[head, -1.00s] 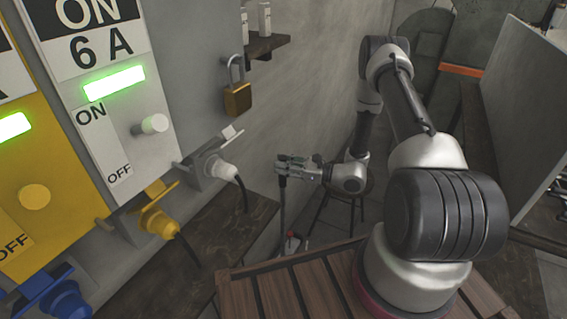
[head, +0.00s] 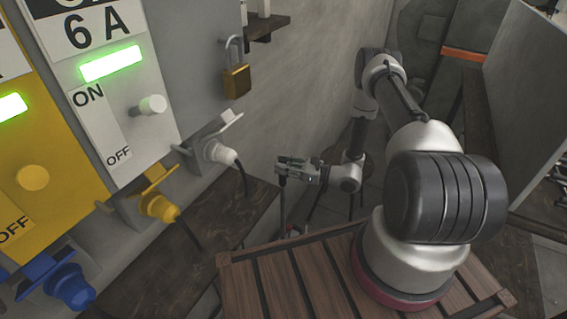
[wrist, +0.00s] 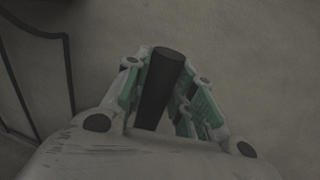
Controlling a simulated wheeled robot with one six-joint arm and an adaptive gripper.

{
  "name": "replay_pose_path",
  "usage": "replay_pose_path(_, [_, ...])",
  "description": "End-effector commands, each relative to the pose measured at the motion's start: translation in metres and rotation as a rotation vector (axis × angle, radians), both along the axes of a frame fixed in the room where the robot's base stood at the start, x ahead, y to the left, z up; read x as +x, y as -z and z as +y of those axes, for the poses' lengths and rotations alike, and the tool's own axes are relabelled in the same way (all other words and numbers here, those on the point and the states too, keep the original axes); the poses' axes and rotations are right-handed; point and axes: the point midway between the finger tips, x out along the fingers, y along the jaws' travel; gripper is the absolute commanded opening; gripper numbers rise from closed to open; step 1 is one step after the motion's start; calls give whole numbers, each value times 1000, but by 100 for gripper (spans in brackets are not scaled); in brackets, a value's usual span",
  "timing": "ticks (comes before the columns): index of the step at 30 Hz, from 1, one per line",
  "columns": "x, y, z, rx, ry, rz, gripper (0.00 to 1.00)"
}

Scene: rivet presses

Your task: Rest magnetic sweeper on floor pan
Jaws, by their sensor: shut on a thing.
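My gripper (head: 287,168) is shut on the dark upright handle of the magnetic sweeper (head: 282,200), low beside the wall in the head view. The sweeper hangs straight down from the gripper, and its lower end is hard to make out behind the wooden slats. In the wrist view the sweeper's black round handle (wrist: 160,88) stands between the green-padded fingers of the gripper (wrist: 168,85). A small red and white thing (head: 292,231) shows near the sweeper's lower end; I cannot tell what it is. I cannot make out the floor pan in either view.
A wall panel with switches (head: 150,105) and plugs stands at left, with a padlock (head: 237,80) beside it. A dark wooden shelf (head: 190,240) juts out below. A dark-legged stool (head: 325,200) is behind the gripper. A grey partition (head: 525,100) stands at right.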

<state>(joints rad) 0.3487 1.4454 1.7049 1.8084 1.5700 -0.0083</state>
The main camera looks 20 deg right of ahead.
Motion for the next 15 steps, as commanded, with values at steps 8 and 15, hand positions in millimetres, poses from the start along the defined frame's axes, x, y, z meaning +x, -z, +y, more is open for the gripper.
replay_pose_path(8, [1,0,0,1,0,-3,0])
replay_pose_path(15, [0,0,0,1,0,-2,50])
